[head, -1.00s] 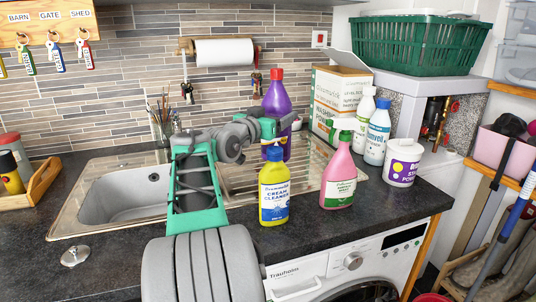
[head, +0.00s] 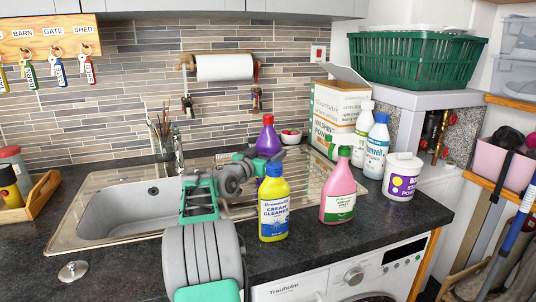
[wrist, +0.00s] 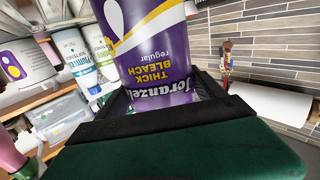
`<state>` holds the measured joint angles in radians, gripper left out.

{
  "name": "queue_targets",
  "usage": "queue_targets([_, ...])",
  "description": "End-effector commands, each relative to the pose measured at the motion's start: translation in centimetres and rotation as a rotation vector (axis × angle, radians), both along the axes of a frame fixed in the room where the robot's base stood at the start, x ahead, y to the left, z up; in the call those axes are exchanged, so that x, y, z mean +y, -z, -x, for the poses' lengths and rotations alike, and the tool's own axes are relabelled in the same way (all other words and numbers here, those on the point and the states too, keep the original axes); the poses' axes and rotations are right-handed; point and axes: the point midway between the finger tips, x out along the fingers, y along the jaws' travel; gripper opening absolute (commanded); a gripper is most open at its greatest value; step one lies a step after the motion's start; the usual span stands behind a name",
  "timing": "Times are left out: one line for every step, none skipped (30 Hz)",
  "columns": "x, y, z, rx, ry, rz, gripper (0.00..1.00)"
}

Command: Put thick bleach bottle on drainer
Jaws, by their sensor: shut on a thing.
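My gripper (head: 262,160) is shut on the bottle. In the wrist view the bottle (wrist: 158,60) fills the space between the dark fingers, its "Thick Bleach" label upside down in the picture.
The yellow cream cleaner (head: 273,206) and a pink bottle (head: 338,190) stand on the counter in front of the drainer.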

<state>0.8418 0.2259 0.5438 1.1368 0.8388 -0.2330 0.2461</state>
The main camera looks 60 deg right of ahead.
Motion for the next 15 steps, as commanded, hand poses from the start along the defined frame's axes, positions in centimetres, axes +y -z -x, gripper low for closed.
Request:
queue_targets([0.01, -0.36, 0.02, -0.003, 0.000, 0.006, 0.06])
queue_targets([0.01, -0.26, 0.02, -0.003, 0.000, 0.005, 0.06])
queue_targets([0.01, -0.10, 0.02, -0.003, 0.000, 0.005, 0.06])
queue_targets([0.01, 0.00, 0.02, -0.003, 0.000, 0.005, 0.06])
queue_targets([0.01, 0.06, 0.02, -0.003, 0.000, 0.005, 0.06])
queue_targets([0.01, 0.35, 0.00, 0.001, 0.000, -0.001, 0.81])
queue_targets([0.01, 0.33, 0.00, 0.001, 0.000, -0.001, 0.83])
queue_targets([0.01, 0.33, 0.00, 0.001, 0.000, -0.001, 0.86])
queue_targets([0.01, 0.33, 0.00, 0.001, 0.000, -0.002, 0.89])
queue_targets([0.01, 0.33, 0.00, 0.001, 0.000, -0.002, 0.92])
queue_targets([0.01, 0.33, 0.00, 0.001, 0.000, -0.002, 0.94])
queue_targets([0.01, 0.33, 0.00, 0.001, 0.000, -0.002, 0.97])
queue_targets([0.01, 0.33, 0.00, 0.001, 0.000, -0.002, 1.00])
queue_targets([0.01, 0.33, 0.00, 0.001, 0.000, -0.002, 1.00])
queue_targets([0.01, 0.33, 0.00, 0.001, 0.000, -0.002, 1.00])
